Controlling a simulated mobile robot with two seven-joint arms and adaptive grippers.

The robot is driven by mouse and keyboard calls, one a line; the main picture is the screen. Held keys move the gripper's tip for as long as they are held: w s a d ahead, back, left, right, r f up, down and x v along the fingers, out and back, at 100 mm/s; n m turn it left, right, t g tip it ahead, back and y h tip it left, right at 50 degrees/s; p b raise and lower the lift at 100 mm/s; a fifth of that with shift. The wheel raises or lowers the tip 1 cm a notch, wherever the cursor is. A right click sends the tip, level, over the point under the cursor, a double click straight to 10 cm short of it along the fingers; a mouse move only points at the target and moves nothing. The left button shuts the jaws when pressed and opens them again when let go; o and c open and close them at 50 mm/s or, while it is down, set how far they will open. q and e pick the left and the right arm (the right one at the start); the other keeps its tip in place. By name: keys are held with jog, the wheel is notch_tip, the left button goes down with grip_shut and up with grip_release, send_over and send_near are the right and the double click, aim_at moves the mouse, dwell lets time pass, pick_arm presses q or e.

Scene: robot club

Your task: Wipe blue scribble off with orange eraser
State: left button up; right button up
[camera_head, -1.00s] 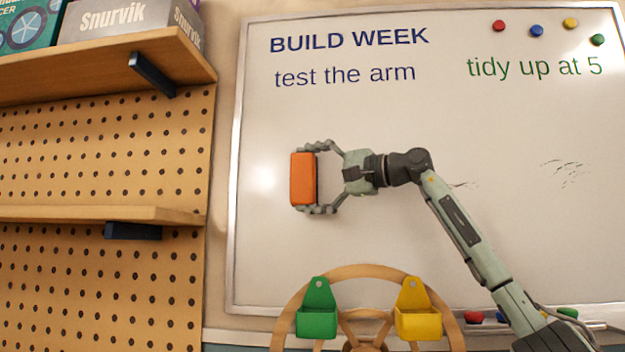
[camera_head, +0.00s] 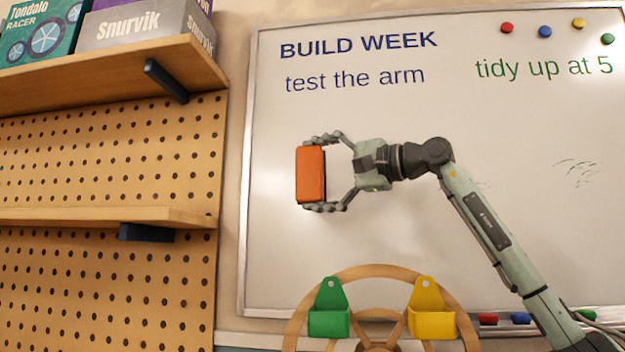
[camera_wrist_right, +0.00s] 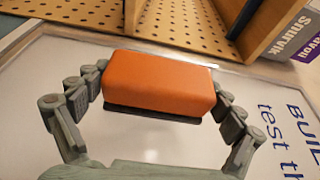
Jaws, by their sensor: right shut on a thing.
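The orange eraser (camera_head: 310,174) is held upright in front of the left part of the whiteboard (camera_head: 400,255). My right gripper (camera_head: 322,174) is shut on it, with fingers at its top and bottom ends. In the right wrist view the eraser (camera_wrist_right: 160,82) sits between both fingers, its dark pad edge showing towards the board. I cannot tell whether the pad touches the board. No blue scribble shows; the board area around the eraser looks clean. Faint dark marks (camera_head: 578,172) show on the board at the right. My left gripper is not in view.
Blue lettering (camera_head: 358,45) and green lettering (camera_head: 543,67) run along the board's top, with several round magnets (camera_head: 545,32) at the top right. A wooden wheel with a green bin (camera_head: 329,322) and a yellow bin (camera_head: 432,322) stands below. Pegboard shelves (camera_head: 100,215) stand at the left.

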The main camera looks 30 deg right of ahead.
aim_at(309, 170)
jog(key=shift+s+a+b, duration=0.45)
jog(key=shift+s+a, duration=0.45)
jog(key=shift+s, duration=0.3)
